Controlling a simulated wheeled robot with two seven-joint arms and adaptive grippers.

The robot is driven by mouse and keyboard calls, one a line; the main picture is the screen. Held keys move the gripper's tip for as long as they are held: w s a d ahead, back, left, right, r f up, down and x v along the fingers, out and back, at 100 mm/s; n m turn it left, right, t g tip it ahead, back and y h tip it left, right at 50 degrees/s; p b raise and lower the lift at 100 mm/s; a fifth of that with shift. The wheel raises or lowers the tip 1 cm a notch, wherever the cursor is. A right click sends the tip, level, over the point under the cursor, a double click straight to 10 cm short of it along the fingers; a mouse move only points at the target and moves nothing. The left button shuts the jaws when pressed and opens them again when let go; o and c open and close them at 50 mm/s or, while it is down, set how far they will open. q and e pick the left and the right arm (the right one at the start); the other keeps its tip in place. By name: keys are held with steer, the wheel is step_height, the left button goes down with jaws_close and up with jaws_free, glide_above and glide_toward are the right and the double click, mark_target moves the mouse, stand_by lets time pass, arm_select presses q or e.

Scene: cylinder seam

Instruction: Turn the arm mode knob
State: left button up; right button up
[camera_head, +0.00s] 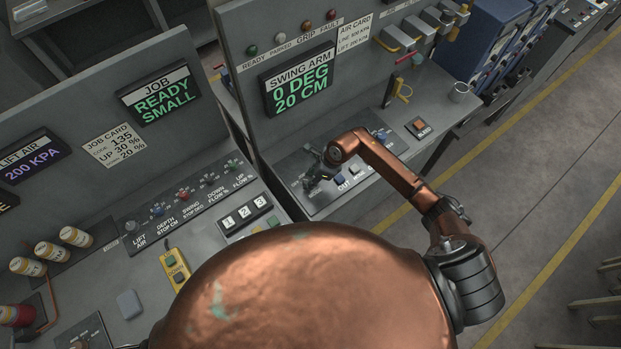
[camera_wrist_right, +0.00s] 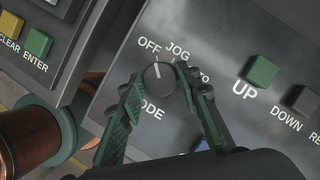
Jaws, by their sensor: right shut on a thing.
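The arm mode knob (camera_wrist_right: 158,77) is a round dark knob with a white pointer mark, on a dark panel. The labels OFF and JOG stand above it, and a label ending in TO is partly hidden at its right. The white mark points up, roughly toward OFF. My right gripper (camera_wrist_right: 160,92) has its green-padded fingers on both sides of the knob and is shut on it. In the head view my right gripper (camera_head: 319,177) reaches down to the left part of the swing arm panel, and the knob is hard to make out there. My left gripper is not in view.
A green UP button (camera_wrist_right: 262,70) and a dark DOWN button (camera_wrist_right: 302,99) sit right of the knob. The swing arm display (camera_head: 300,84) reads 0 DEG, 20 CM.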

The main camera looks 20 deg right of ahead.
steer(key=shift+m, duration=0.4)
steer(key=m+t, duration=0.1)
steer(key=m, duration=0.1)
steer(key=m+h+p, duration=0.1)
steer(key=m, duration=0.1)
steer(key=shift+s+a+r+t, duration=0.1)
steer(key=shift+t, duration=0.3)
steer(key=shift+m+t+h, duration=0.3)
steer(key=shift+m+h, duration=0.4)
steer(key=shift+m, duration=1.3)
steer(key=o, duration=1.2)
steer(key=shift+c, duration=0.2)
